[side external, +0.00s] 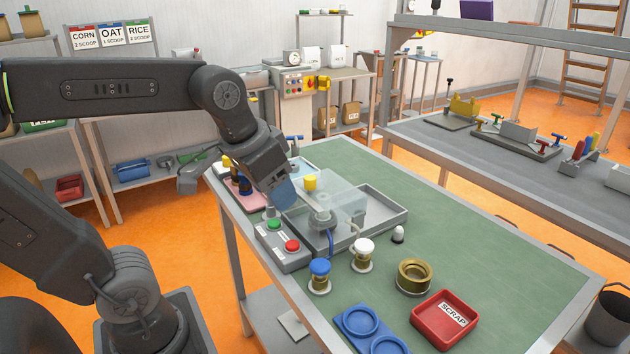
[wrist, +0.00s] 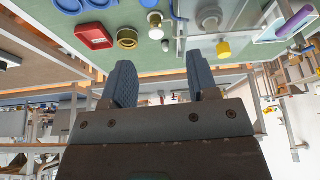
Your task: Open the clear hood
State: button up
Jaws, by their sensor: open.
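The clear hood (side external: 345,190) is a see-through box over a small grey unit in the grey tray (side external: 390,222). It looks lowered, though its edges are faint. A yellow knob (side external: 310,183) shows at its near left side, and also in the wrist view (wrist: 224,49). My gripper (side external: 286,192) is just left of the knob in the side view, with one blue finger showing. In the wrist view my gripper (wrist: 163,76) has its two blue fingers apart with nothing between them. The knob is beyond the fingertips and to the right, apart from them.
A control box (side external: 284,245) with green and red buttons stands left of the tray. Blue-capped (side external: 320,276) and white-capped (side external: 363,254) posts, a brass ring (side external: 415,276), a red scrap bin (side external: 444,320) and a blue holder (side external: 370,331) stand in front. The table's right side is clear.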

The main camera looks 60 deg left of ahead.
jog(key=w+a+r+n+g, duration=0.2)
jog(key=w+a+r, duration=0.3)
jog(key=w, duration=0.4)
jog(key=g, duration=0.2)
send_near(311, 177)
jog(key=shift+n, duration=0.4)
jog(key=f, duration=1)
jog(key=shift+w+a, duration=0.15)
jog(key=shift+a, duration=0.05)
grip_shut()
